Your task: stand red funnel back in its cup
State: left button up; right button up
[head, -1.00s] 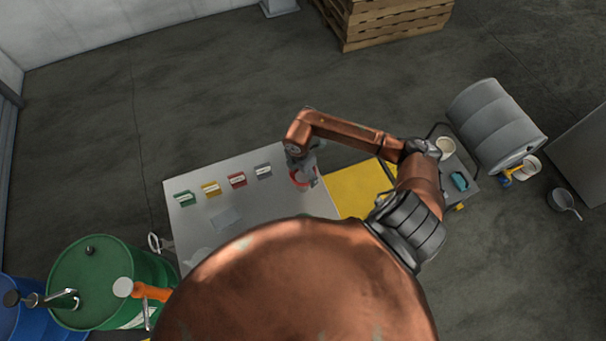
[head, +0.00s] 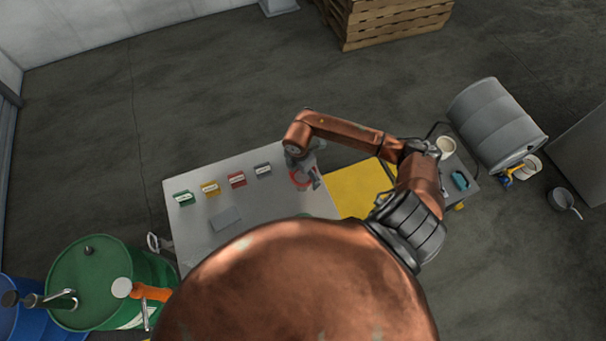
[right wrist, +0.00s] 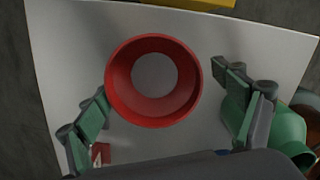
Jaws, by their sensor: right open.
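A red round piece (right wrist: 150,114), which I take for the red funnel, shows as a wide ring in the right wrist view, with a grey disc inside it. It also shows in the head view (head: 296,181) on the grey table. I cannot tell it apart from a cup, and I make out no separate cup for it. My right gripper (right wrist: 168,92) is open above it, one finger on each side, with gaps between fingers and ring. In the head view the right gripper (head: 311,172) partly covers the red piece. My left gripper is out of view.
Several coloured label cards (head: 237,180) stand along the table's (head: 200,235) far side. A yellow mat (head: 355,190) is to the right. A green drum (head: 85,275) stands left of the table.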

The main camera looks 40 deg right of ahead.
notch_tip(320, 180, up, 13)
jog(key=a+b, duration=0.1)
dwell(0.3)
jog(key=shift+f, duration=0.1)
dwell(0.4)
